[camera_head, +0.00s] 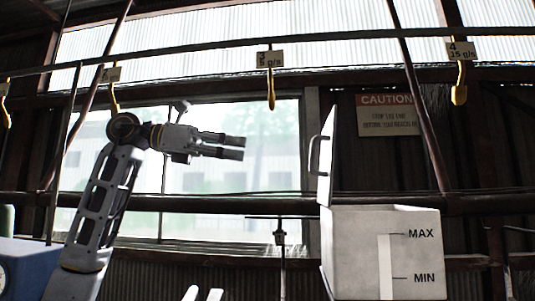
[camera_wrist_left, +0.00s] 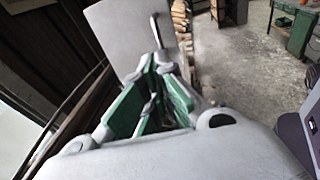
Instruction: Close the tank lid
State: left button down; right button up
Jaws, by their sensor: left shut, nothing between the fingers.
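The tank (camera_head: 360,250) is a white box with MAX and MIN marks, at the lower right in the head view. Its lid (camera_head: 326,155) stands upright, open, above the tank's left edge. A bar handle (camera_head: 313,156) sticks out from the lid's left side. My left gripper (camera_head: 243,148) is shut and empty, left of the handle and apart from it, pointing right. In the left wrist view the lid (camera_wrist_left: 112,32) and its handle (camera_wrist_left: 154,28) show beyond the gripper's green-lined fingers (camera_wrist_left: 155,62).
Hooks with number tags, such as the yellow middle hook (camera_head: 271,92), hang from an overhead rail (camera_head: 350,35). A caution sign (camera_head: 389,115) is on the wall behind. Two pale prongs at the head view's lower edge are unclear. A blue box (camera_head: 25,265) stands at lower left.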

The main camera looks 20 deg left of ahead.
aim_at(311, 158)
pick_arm(q)
jog(key=p+x, duration=0.2)
jog(key=x, duration=1.1)
jog(key=shift+w+d, duration=0.15)
jog(key=shift+d, duration=0.2)
jog(key=shift+f, duration=0.15)
jog(key=shift+d, duration=0.1)
